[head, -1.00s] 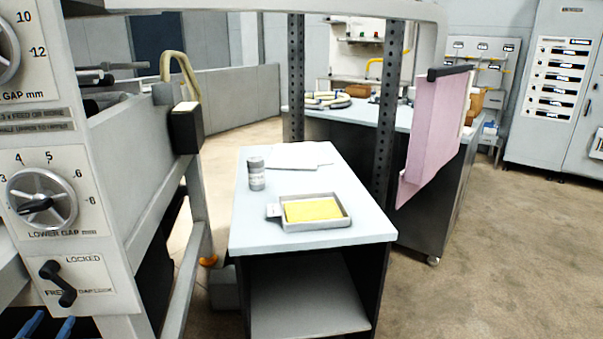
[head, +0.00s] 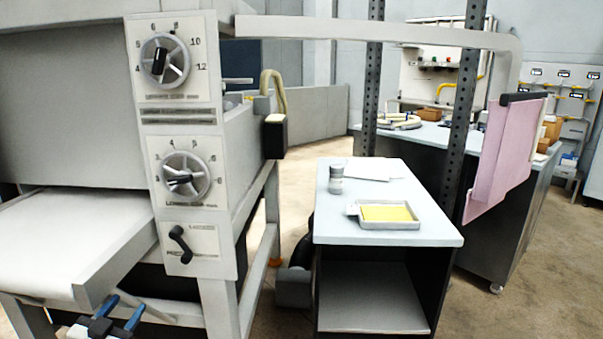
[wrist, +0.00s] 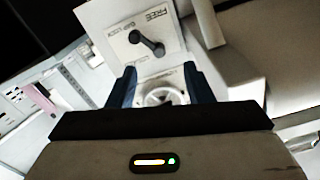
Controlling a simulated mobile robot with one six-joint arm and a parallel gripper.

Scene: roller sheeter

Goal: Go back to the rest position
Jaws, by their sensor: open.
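My gripper (head: 119,311) shows at the bottom left of the head view, with its two blue fingers apart and nothing between them. It is below and left of the sheeter's control panel (head: 195,125), apart from it. In the wrist view my gripper (wrist: 160,74) also shows open. Between and beyond its fingers are a round dial (wrist: 160,95) and the black lock lever (wrist: 147,43). The panel carries an upper dial (head: 165,60), a lower gap dial (head: 186,177) and the tilted black lock lever (head: 181,243).
A pale conveyor bed (head: 75,235) lies close beside my gripper. A white side table (head: 335,228) holds a yellow-filled tray (head: 388,215), a grey jar (head: 336,178) and paper. A pink sheet (head: 505,150) hangs at the right. Open floor shows at the far right.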

